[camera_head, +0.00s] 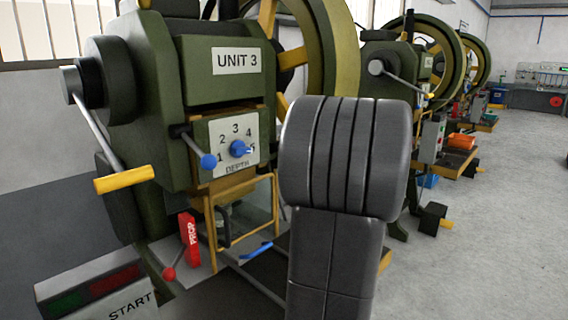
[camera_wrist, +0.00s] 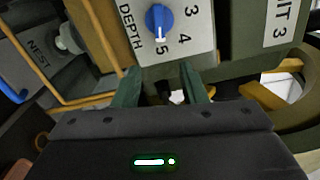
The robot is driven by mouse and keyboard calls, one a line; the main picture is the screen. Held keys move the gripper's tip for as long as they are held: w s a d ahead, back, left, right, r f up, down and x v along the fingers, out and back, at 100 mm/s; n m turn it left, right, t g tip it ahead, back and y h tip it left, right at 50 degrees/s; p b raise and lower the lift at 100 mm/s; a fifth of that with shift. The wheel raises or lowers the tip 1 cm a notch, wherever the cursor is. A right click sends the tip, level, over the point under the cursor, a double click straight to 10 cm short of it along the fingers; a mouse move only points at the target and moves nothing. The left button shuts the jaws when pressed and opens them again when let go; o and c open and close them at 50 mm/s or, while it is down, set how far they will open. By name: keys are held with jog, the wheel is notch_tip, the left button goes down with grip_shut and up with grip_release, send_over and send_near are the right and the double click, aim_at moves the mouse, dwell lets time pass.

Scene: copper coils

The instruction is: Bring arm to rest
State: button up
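My gripper (camera_wrist: 162,92) shows in the wrist view with its two dark green fingers apart and nothing clear held between them. It is near the front of the green press marked UNIT 3 (camera_head: 160,90), below the DEPTH dial panel in that picture. The panel's blue knob (camera_wrist: 159,20) has its white mark toward the 5; the knob also shows in the head view (camera_head: 238,149). My grey arm fills the middle of the head view and hides the gripper there.
A lever with a yellow grip (camera_head: 124,179), a blue-ball lever (camera_head: 208,161) and a red PROP block (camera_head: 189,240) are on or by the press. A START box (camera_head: 95,290) stands at the lower left.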

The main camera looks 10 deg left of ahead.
aim_at(251, 149)
jog(key=shift+a, duration=0.1)
jog(key=p+x, duration=0.1)
jog(key=x, duration=1.2)
jog(key=shift+w+a, duration=0.25)
jog(key=shift+d, duration=0.1)
jog(key=b+v, duration=0.1)
jog(key=v, duration=1.3)
jog(key=p+x, duration=0.1)
jog(key=x, duration=1.2)
jog(key=shift+w+a, duration=0.15)
jog(key=shift+a, duration=0.15)
jog(key=shift+w+a, duration=0.3)
jog(key=shift+s+d+r+n, duration=0.15)
jog(key=shift+r+n, duration=0.15)
jog(key=shift+n, duration=0.8)
jog(key=shift+r+n, duration=0.2)
jog(key=shift+n, duration=0.65)
jog(key=shift+r+n, duration=0.15)
jog(key=shift+n, duration=0.7)
